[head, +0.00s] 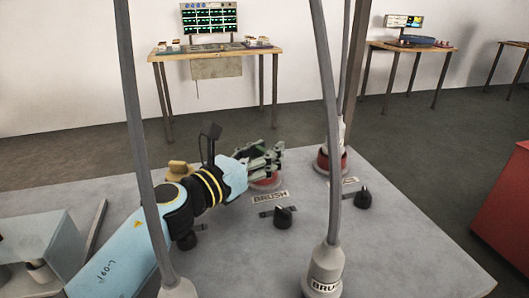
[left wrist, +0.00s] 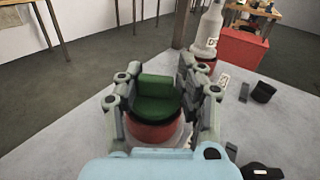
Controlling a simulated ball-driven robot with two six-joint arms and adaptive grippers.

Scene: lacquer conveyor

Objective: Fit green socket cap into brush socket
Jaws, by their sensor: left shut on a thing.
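The green socket cap (left wrist: 158,98) sits between the fingers of my left gripper (left wrist: 160,92), which is shut on it. The red brush socket (left wrist: 153,133) lies directly below the cap; the cap's lower edge meets or overlaps the red ring, and I cannot tell how deep it sits. In the head view my left gripper (head: 266,158) is over the red socket (head: 266,181), behind the BRUSH label (head: 270,197). The fingers mostly hide the cap there. My right gripper is not in view.
A grey cable plug (head: 325,272) marked "BRU" stands in the foreground, its cable rising. Another plug stands in a red socket (head: 335,160) to the right. Black knobs (head: 283,216) and (head: 364,197) rise from the grey table (head: 400,235). Other cables hang in front of my left arm.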

